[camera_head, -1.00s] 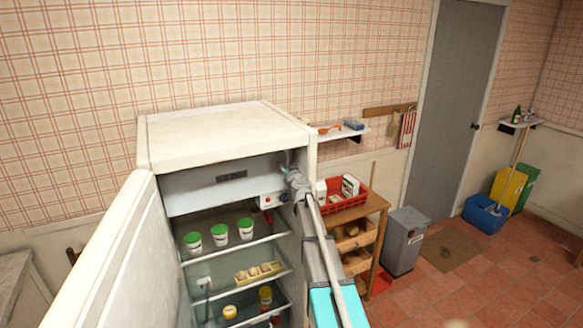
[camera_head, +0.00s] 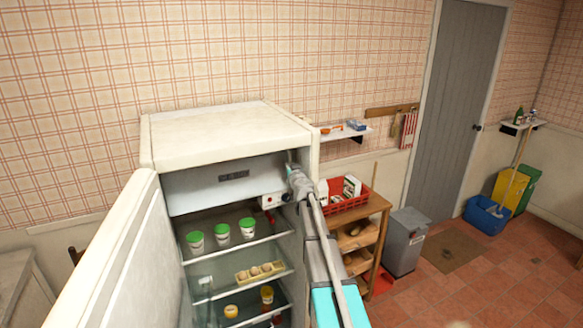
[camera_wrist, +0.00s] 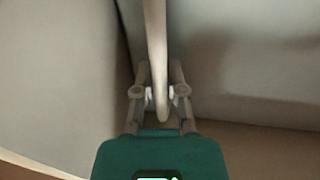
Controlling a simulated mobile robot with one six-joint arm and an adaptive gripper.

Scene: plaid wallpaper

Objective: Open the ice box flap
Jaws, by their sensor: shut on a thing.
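The ice box flap (camera_head: 200,191) is a pale grey panel with a dark label, across the top inside the open fridge (camera_head: 228,137). It looks shut in the head view. My gripper (camera_head: 291,166) is at the flap's right end, by the fridge's right inner wall. In the wrist view, my gripper (camera_wrist: 159,92) is shut on a narrow pale upright bar (camera_wrist: 156,45), which looks like the flap's handle. The bar runs between the two fingers. In the head view, the fingertips are too small to make out clearly.
The open fridge door (camera_head: 115,255) stands at the left. Below the flap are shelves with green-lidded tubs (camera_head: 221,230), an egg tray (camera_head: 260,271) and jars (camera_head: 267,294). A wooden rack (camera_head: 365,225) with a red basket (camera_head: 346,203) stands right of the fridge.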

